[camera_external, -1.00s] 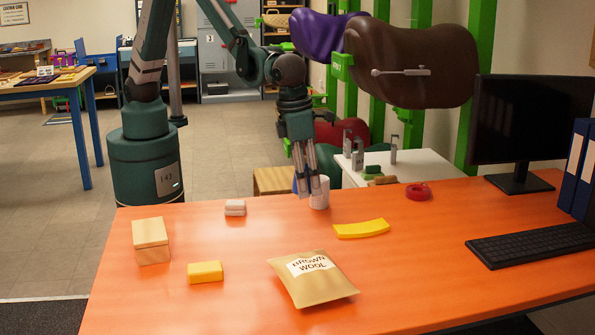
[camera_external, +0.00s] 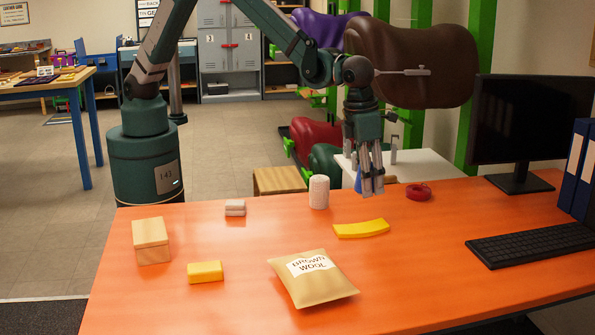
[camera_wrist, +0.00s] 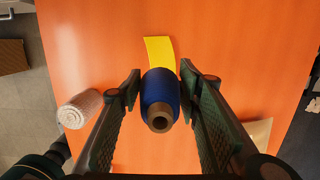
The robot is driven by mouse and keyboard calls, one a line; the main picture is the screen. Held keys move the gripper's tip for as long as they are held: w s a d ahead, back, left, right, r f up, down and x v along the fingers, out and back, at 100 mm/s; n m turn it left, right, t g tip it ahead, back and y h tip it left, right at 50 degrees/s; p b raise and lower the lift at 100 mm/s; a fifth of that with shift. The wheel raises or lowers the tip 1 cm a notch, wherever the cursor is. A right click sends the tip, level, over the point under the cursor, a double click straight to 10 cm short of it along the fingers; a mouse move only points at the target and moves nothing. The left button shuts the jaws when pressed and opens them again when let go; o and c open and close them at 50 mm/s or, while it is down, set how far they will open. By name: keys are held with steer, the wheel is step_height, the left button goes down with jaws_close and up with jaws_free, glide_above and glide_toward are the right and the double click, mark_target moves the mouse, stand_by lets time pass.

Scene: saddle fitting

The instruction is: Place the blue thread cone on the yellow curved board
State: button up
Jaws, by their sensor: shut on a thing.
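The yellow curved board (camera_external: 361,229) lies on the orange desk, right of the middle. It also shows in the wrist view (camera_wrist: 159,50), just beyond the cone. The blue thread cone (camera_wrist: 158,90) is between my fingers in the wrist view, its brown tube end toward the camera. In the external view only a small blue part of the cone (camera_external: 358,181) shows, mostly hidden by my fingers. My gripper (camera_external: 371,190) is shut on the cone and holds it above the desk, behind and above the board. It also shows in the wrist view (camera_wrist: 160,88).
A white roll (camera_external: 319,192) stands left of my gripper. A red tape ring (camera_external: 418,192) lies to the right. The brown wool packet (camera_external: 313,278), a yellow block (camera_external: 205,272), a wooden box (camera_external: 150,241) and a keyboard (camera_external: 530,244) lie around. Desk around the board is clear.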

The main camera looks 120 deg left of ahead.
steer(key=b, duration=0.1)
glide_above(367, 225)
steer(key=shift+s+d+f, duration=0.1)
steer(key=shift+d+f, duration=0.05)
steer(key=shift+f, duration=1.45)
steer(key=shift+s+d+f, duration=0.1)
steer(key=shift+d+f, duration=0.05)
steer(key=shift+f, duration=1.4)
steer(key=shift+f, duration=0.1)
steer(key=shift+f+b, duration=0.35)
steer(key=shift+f, duration=1.4)
steer(key=shift+f, duration=0.15)
steer(key=o, duration=0.9)
